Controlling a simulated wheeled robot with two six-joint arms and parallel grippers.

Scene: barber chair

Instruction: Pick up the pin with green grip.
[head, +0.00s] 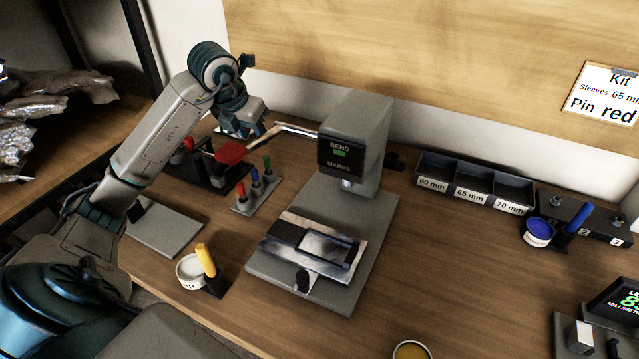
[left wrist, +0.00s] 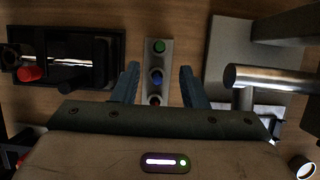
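The pin with green grip (head: 267,162) stands upright at the far end of a small grey rack (head: 243,208). A blue-grip pin (head: 255,175) and a red-grip pin (head: 240,189) stand in the same row. My left gripper (head: 244,126) is above and behind the rack. In the left wrist view my left gripper (left wrist: 160,78) is open and empty, its fingers either side of the row. There the green grip (left wrist: 159,45) shows just beyond the fingertips, with the blue grip (left wrist: 156,77) between the fingers. My right gripper is not in view.
A bend press (head: 355,145) stands right of the rack, its metal lever (head: 297,130) reaching close to my left gripper. A black fixture with a red part (head: 230,152) is left of the rack. A white cup (head: 190,270) with a yellow-handled tool (head: 206,260) stands in front.

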